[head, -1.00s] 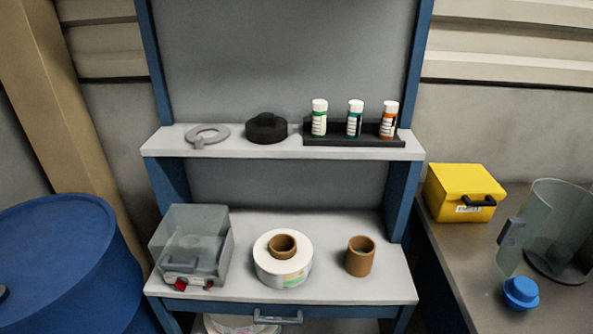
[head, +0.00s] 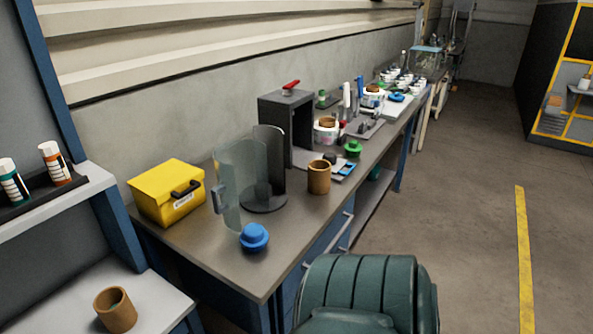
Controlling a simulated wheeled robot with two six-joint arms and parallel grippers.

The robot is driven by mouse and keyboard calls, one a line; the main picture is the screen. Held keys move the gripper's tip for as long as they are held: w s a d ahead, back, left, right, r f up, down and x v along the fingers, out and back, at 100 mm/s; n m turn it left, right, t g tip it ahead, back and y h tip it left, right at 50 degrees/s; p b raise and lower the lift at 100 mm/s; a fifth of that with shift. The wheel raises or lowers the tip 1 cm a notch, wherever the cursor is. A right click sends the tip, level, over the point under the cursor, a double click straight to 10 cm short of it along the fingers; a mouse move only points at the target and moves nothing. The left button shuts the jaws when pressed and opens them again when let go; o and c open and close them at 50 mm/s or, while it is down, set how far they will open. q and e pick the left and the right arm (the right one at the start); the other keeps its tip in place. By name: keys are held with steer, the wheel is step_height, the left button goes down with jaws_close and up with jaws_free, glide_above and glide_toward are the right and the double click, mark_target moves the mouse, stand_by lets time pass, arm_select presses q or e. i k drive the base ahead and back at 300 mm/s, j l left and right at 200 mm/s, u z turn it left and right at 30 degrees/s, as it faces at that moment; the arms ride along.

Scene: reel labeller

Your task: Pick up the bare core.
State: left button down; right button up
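Two bare brown cardboard cores show in the head view. One core (head: 116,312) stands upright on the light worktop of the blue-framed shelf unit at the bottom left. Another core (head: 319,178) stands upright on the long grey bench, right of a clear curved guard (head: 241,185). Farther back on the bench, a white label roll (head: 326,135) has a brown core in it. Neither of my grippers is in view.
A yellow box (head: 166,192) and a blue knob (head: 254,237) are on the bench's near part. A dark machine frame (head: 287,115) stands behind the guard. A green padded chair (head: 368,290) is in front of the bench. Open floor (head: 460,200) lies to the right.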

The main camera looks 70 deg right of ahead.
mark_target(319, 177)
steer(key=z, duration=2.4)
